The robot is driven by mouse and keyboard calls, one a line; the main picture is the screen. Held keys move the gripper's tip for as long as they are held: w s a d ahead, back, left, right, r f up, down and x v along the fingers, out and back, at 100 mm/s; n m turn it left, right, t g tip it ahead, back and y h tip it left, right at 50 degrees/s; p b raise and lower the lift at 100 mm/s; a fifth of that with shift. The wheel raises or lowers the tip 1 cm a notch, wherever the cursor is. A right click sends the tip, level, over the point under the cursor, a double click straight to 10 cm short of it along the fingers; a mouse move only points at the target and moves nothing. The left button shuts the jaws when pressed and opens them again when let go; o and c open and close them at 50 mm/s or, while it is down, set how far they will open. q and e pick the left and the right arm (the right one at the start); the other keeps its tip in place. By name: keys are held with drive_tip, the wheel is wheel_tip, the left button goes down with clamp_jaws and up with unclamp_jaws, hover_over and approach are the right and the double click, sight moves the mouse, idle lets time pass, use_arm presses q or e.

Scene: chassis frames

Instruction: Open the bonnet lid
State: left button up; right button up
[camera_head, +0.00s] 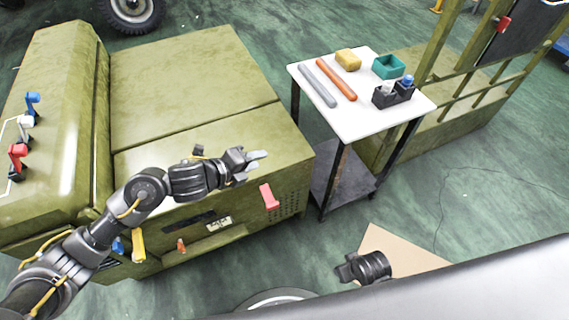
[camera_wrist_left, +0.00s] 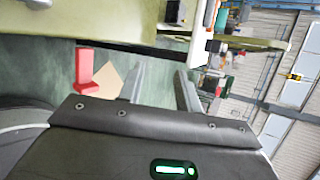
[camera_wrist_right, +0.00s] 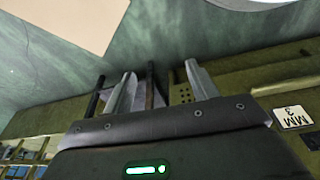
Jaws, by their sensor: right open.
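The olive-green bonnet lid (camera_head: 282,128) lies flat and closed on the chassis front, with a seam behind it. A red latch handle (camera_head: 269,196) sits on the chassis side near its right corner; a red handle also shows in the left wrist view (camera_wrist_left: 88,72). My left gripper (camera_head: 257,161) hovers over the lid near that corner, above the red handle. Its fingers (camera_wrist_left: 160,82) are apart with nothing between them. My right gripper (camera_head: 343,271) is low over the floor, right of the chassis. Its fingers (camera_wrist_right: 160,75) are apart and empty.
A white-topped table (camera_head: 360,120) stands right of the chassis, holding a teal bin (camera_head: 388,67), a black caddy (camera_head: 393,95), a yellow block (camera_head: 348,59) and two bars. A green frame stands behind it. A cardboard sheet (camera_head: 400,250) lies on the floor.

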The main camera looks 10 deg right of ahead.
use_arm(q)
drive_tip(key=a+r+m+g+y+b, duration=0.2)
drive_tip(key=a+m+g+y+b, duration=0.3)
drive_tip(key=a+m, duration=1.35)
drive_tip(key=shift+m+t+y, duration=0.45)
drive_tip(key=shift+t+y, duration=0.15)
drive_tip(key=p+x, duration=0.1)
drive_tip(key=x, duration=0.8)
drive_tip(key=shift+d+f, duration=0.25)
drive_tip(key=shift+d, duration=0.05)
drive_tip(key=shift+w+d+f, duration=0.15)
drive_tip(key=shift+w+f, duration=0.1)
drive_tip(key=shift+f, duration=0.25)
use_arm(e)
drive_tip(key=shift+w+f, duration=0.1)
drive_tip(key=shift+f, duration=0.15)
use_arm(q)
clamp_jaws()
